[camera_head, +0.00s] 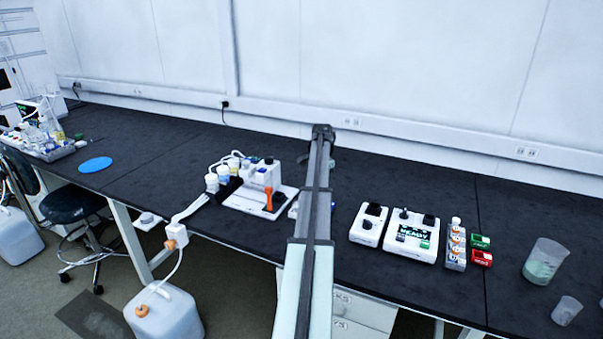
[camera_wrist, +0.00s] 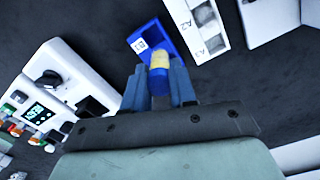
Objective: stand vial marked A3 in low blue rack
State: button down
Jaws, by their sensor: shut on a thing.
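In the wrist view my gripper (camera_wrist: 160,82) is shut on a small vial (camera_wrist: 160,61) with a yellow band and a blue end. No mark on the vial can be read. The low blue rack (camera_wrist: 165,38) lies just past the fingertips, with a small white label on its left end. The vial overlaps the rack in this view; I cannot tell whether it is inside a slot or above it. In the head view my arm hides the gripper and the vial.
A white rack (camera_wrist: 188,18) with grey slots and A labels stands right of the blue rack. A white device with a small screen (camera_wrist: 38,112) is at the left in the wrist view. In the head view, beakers (camera_head: 545,262) stand at the right of the black bench.

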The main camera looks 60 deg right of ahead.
jog(key=shift+s+a+f+n, duration=0.2)
jog(key=shift+a+n, duration=0.2)
jog(key=shift+n, duration=0.05)
jog(key=shift+s+a+f+n, duration=0.15)
jog(key=shift+a+n, duration=0.25)
jog(key=shift+n, duration=0.05)
jog(key=shift+f, duration=2.05)
jog(key=shift+f, duration=1.45)
jog(key=c, duration=0.8)
grip_release()
jog(key=shift+r, duration=0.2)
jog(key=shift+r, duration=3.85)
